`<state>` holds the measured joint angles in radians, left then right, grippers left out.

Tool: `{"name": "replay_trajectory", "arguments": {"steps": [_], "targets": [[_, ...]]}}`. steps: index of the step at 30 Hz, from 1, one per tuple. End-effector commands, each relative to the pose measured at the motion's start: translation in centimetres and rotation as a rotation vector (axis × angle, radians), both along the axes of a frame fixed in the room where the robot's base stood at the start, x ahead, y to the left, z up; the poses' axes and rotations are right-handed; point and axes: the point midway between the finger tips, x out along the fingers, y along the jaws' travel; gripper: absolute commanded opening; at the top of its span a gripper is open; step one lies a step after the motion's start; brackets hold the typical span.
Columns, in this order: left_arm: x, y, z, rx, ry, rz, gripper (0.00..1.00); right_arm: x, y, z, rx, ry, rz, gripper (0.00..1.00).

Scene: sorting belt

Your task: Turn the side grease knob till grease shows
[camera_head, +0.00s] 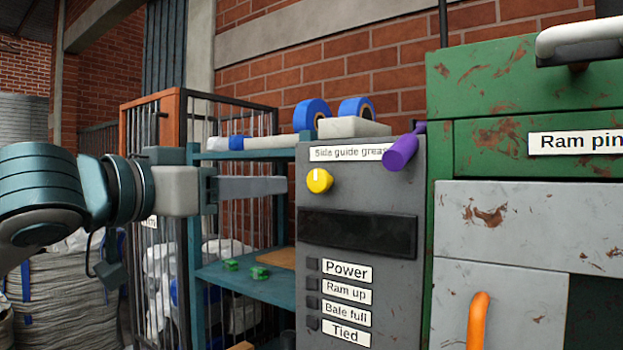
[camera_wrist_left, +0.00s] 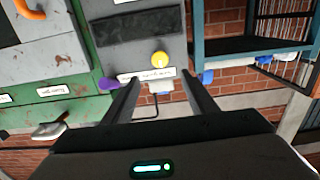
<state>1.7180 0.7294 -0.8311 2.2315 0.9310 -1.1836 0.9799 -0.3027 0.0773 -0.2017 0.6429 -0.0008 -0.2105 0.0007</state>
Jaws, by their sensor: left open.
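The yellow round knob (camera_head: 319,181) sits on the front of a grey control box (camera_head: 356,272), just under the "Side guide grease" label (camera_head: 348,154). It has a pale mark at its top. My left gripper (camera_head: 284,187) comes in from the left, its fingers pointing right, and its tips appear just left of the knob. In the left wrist view, which is turned upside down, the knob (camera_wrist_left: 159,60) shows beyond and between the two open fingers (camera_wrist_left: 161,82), with nothing between them. I cannot make out any grease. My right gripper is not in view.
A purple cylinder (camera_head: 401,152) sticks out at the box's upper right. A dark panel (camera_head: 357,233) and labelled buttons lie below the knob. A green and grey cabinet (camera_head: 510,200) stands right, with an orange handle (camera_head: 478,322). A teal shelf (camera_head: 245,280) is left of the box.

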Motion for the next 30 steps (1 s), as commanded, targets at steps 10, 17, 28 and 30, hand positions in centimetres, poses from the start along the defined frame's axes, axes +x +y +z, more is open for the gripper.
{"name": "replay_trajectory", "arguments": {"steps": [10, 17, 28, 30], "targets": [[5.0, -3.7, 0.3, 0.001, 0.003, -0.001, 0.52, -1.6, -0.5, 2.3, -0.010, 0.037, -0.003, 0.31], [8.3, -6.1, 0.4, 0.001, 0.001, 0.000, 0.52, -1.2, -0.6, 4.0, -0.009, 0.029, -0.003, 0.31], [11.7, -8.5, 0.1, -0.001, 0.001, 0.000, 0.52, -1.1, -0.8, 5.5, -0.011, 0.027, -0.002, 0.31], [11.9, -8.7, 0.1, 0.000, 0.000, 0.000, 0.52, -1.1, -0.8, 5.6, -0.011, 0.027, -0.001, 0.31]]}}
